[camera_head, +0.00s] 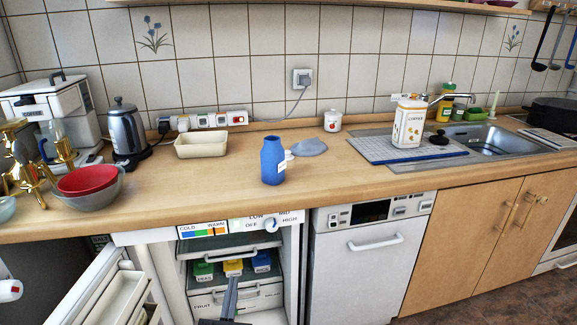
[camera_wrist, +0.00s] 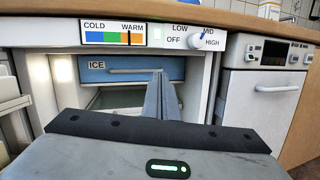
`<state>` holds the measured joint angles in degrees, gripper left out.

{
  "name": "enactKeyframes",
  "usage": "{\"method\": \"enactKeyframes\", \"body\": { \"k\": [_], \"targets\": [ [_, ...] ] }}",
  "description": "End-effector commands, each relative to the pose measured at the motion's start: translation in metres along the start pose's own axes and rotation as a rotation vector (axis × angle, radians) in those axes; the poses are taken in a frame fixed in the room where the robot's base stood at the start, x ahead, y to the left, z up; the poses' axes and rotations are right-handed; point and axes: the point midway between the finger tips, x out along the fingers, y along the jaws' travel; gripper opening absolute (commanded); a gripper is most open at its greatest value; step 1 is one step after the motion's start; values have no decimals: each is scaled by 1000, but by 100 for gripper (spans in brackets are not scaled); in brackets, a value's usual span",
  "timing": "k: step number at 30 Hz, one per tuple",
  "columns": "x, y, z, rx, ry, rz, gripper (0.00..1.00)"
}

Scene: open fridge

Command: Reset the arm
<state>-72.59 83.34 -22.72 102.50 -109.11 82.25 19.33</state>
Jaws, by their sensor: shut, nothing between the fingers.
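My gripper (camera_head: 231,285) is in front of the open fridge, low in the head view. Its two long grey fingers lie together with nothing between them. In the wrist view the closed fingers (camera_wrist: 160,85) point forward into the fridge, below the temperature panel (camera_wrist: 120,35). The blue compartment front marked ICE (camera_wrist: 105,70) is behind them. In the head view, green (camera_head: 203,269), yellow (camera_head: 233,267) and blue (camera_head: 261,262) labelled items sit in the fridge behind and beside the fingers. The gripper partly hides the drawer below them.
The fridge door (camera_head: 95,290) stands open at left, with white shelves. The countertop (camera_head: 350,185) is above, holding a blue bottle (camera_head: 272,160), a beige dish (camera_head: 201,144) and nested bowls (camera_head: 88,181) near its front. A white dishwasher (camera_head: 365,270) stands right of the fridge.

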Motion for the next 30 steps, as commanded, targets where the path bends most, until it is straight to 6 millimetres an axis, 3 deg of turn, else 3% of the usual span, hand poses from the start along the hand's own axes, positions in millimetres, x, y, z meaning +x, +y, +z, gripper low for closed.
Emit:
{"method": "enactKeyframes", "body": {
  "k": [6,11,15,21,25,30],
  "targets": [
    [39,-78,72,140,-30,-387,0],
    [42,-163,136,312,-44,-779,0],
    [19,-230,184,507,-44,-1119,0],
    [-38,-288,237,846,-34,-1525,0],
    [-76,-302,267,1107,-29,-1726,0],
    [-119,-299,303,1493,-30,-1897,0]
  ]
}}
